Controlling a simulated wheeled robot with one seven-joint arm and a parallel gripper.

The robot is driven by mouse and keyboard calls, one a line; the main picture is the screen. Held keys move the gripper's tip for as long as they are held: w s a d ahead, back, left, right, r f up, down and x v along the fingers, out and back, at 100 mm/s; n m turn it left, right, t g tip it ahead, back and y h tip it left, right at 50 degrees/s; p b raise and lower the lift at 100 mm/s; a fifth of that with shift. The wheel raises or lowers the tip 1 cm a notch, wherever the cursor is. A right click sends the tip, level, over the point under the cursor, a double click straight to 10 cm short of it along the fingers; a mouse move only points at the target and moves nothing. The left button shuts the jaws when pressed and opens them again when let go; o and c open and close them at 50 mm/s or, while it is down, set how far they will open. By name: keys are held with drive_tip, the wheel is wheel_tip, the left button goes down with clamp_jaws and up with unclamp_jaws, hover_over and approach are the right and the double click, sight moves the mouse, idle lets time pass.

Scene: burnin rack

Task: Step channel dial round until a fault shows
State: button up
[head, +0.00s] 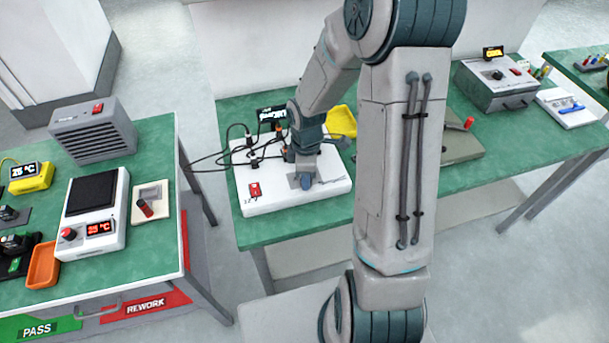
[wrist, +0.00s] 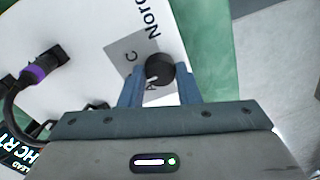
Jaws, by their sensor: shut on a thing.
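The black channel dial (wrist: 159,69) sits on a grey plate on the white box (head: 290,203). Letters A and C show beside it in the wrist view; the rest of its markings are hidden. A pale pointer mark shows on the dial, but I cannot tell for sure which letter it faces. My gripper (wrist: 160,82) is shut on the dial, one finger on each side. In the head view my gripper (head: 306,181) is over the right part of the box and hides the dial.
Black leads plug into the box's left side; one purple-collared plug (wrist: 34,74) shows in the wrist view. A red switch (head: 255,189) is at the box's front left. A yellow tray (head: 342,121) lies behind. The green bench (head: 285,228) is clear in front.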

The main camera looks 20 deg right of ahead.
idle(0.3)
drive_tip(key=o, duration=1)
drive_tip(key=shift+c, duration=0.2)
wheel_tip(320, 180, up, 14)
drive_tip(key=shift+w+d, duration=0.15)
drive_tip(key=shift+w, duration=0.2)
drive_tip(key=shift+f, duration=0.1)
drive_tip(key=s+r+m+t, duration=0.2)
drive_tip(key=s+r+m, duration=0.1)
drive_tip(key=s+m, duration=0.4)
drive_tip(key=s+r+m+t, duration=0.1)
drive_tip(key=s+r+m, duration=0.3)
drive_tip(key=s+m, duration=0.3)
drive_tip(key=shift+s+a+r+t, duration=0.3)
drive_tip(key=shift+s+t, duration=0.1)
drive_tip(key=shift+s, duration=0.6)
